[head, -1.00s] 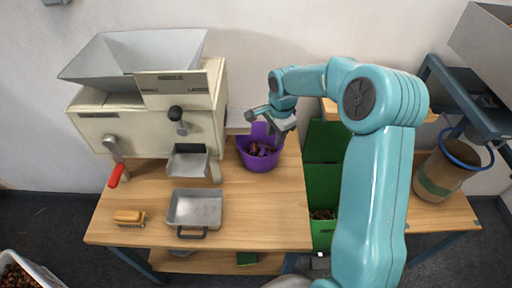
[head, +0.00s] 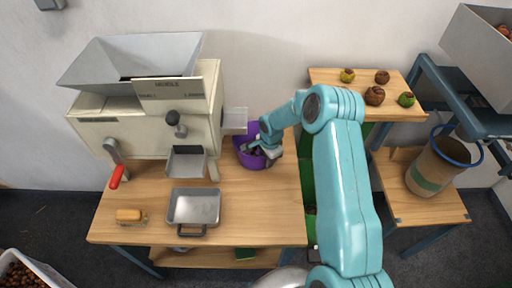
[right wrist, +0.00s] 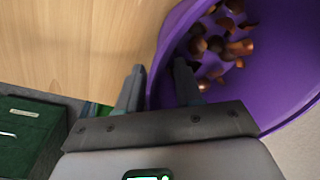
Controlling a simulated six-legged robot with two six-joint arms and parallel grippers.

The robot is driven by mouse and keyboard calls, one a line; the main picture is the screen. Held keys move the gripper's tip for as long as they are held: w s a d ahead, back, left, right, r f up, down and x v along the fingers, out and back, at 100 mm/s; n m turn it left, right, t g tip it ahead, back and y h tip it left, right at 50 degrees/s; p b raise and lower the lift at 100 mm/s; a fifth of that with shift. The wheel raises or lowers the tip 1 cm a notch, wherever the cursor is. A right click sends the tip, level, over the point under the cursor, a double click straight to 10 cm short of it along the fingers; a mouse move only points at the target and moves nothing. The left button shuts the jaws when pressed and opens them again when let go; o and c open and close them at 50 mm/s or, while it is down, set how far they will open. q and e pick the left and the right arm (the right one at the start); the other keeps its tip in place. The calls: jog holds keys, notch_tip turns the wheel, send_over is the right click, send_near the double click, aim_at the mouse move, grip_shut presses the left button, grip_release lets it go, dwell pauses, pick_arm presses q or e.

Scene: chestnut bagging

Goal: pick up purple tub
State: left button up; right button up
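The purple tub (head: 250,163) stands upright on the wooden table, right of the cream machine. Brown chestnuts lie inside it, clearer in the right wrist view, where the tub (right wrist: 285,85) fills the upper right. My right gripper (head: 261,149) is down at the tub's right side. In the right wrist view its fingers (right wrist: 158,82) are apart, with the tub's wall between them: one finger outside over the wood, the other inside the rim. A gap shows between the outer finger and the wall. My left gripper is out of view.
The cream machine (head: 150,124) with its hopper stands left of the tub. A metal tray (head: 194,207) and a brush (head: 130,216) lie nearer the front. A green bin (head: 307,190) is right of the table, partly behind my arm. A blue-rimmed container (head: 436,170) stands far right.

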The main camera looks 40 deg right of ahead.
jog(key=shift+f, duration=0.15)
jog(key=shift+s, duration=0.1)
jog(key=c, duration=0.3)
grip_shut()
